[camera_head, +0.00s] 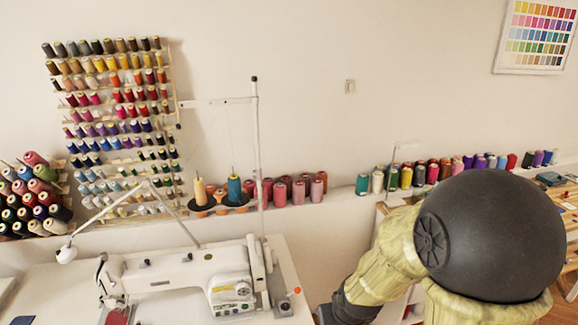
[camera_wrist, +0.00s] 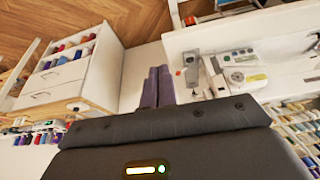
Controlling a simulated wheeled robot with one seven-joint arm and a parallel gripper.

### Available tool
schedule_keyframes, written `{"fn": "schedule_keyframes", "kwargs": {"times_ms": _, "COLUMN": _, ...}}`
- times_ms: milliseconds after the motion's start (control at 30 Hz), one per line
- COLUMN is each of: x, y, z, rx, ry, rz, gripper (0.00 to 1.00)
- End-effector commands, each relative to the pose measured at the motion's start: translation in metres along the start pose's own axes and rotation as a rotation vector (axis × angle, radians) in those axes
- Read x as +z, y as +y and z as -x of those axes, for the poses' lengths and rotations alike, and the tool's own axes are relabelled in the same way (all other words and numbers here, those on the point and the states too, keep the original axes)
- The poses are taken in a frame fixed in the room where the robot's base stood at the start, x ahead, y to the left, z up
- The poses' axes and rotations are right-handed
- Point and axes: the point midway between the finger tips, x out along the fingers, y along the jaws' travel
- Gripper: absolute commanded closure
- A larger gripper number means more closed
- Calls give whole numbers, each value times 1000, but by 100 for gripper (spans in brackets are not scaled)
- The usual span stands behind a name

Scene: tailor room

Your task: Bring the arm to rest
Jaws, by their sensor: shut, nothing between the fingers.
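My gripper (camera_wrist: 158,72) shows in the wrist view, its two dark purple-grey fingers side by side and shut, with nothing between them. The fingers point towards a pale surface between a white cabinet and the sewing table. In the head view my arm fills the lower right, with a large dark rounded joint and yellowish links. The gripper's fingers do not show in the head view. No object is held.
A white sewing machine (camera_head: 185,277) stands on a white table at lower left. Its thread stand (camera_head: 257,150) rises behind it. A spool rack (camera_head: 113,125) hangs on the wall. Spools line a ledge. In the wrist view, a drawer cabinet (camera_wrist: 105,68) stands left of the fingers.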

Motion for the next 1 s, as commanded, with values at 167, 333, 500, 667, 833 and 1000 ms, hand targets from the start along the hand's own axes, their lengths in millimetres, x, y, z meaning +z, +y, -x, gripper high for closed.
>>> {"fn": "schedule_keyframes", "kwargs": {"times_ms": 167, "x": 40, "y": 22, "z": 55, "rx": 36, "ry": -102, "rz": -123, "gripper": 100}}
{"fn": "schedule_keyframes", "kwargs": {"times_ms": 333, "x": 63, "y": 28, "z": 76, "rx": 42, "ry": -156, "rz": -184, "gripper": 100}}
{"fn": "schedule_keyframes", "kwargs": {"times_ms": 500, "x": 65, "y": 28, "z": 76, "rx": 42, "ry": -163, "rz": -188, "gripper": 100}}
{"fn": "schedule_keyframes", "kwargs": {"times_ms": 667, "x": 64, "y": 28, "z": 76, "rx": 42, "ry": -162, "rz": -186, "gripper": 100}}
{"fn": "schedule_keyframes", "kwargs": {"times_ms": 833, "x": 64, "y": 28, "z": 76, "rx": 42, "ry": -161, "rz": -186, "gripper": 100}}
{"fn": "schedule_keyframes", "kwargs": {"times_ms": 1000, "x": 64, "y": 28, "z": 76, "rx": 42, "ry": -161, "rz": -185, "gripper": 100}}
